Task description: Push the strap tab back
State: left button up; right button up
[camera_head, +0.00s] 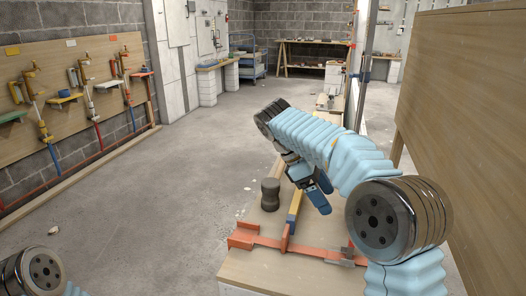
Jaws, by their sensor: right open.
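A low wooden table (260,272) stands in front of me. A flat orange-red strip (268,240) runs across it, with upright orange pieces. A grey metal piece (340,258) lies at the strip's right end. I cannot tell which part is the strap tab. A yellow and blue bar (294,210) stands against the strip's middle. My right gripper (314,190) is open and points down above the table, just right of the bar and beyond the strip. My forearm hides part of the area to its right. My left gripper is out of view.
A dark waisted knob-like object (270,194) stands at the table's left edge, left of the bar. A tall wooden panel (465,100) rises on the right. The concrete floor (160,210) on the left is mostly clear. A board with coloured pipe fittings (75,85) lines the left wall.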

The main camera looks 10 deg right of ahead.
aim_at(286, 245)
jog(key=k, duration=1)
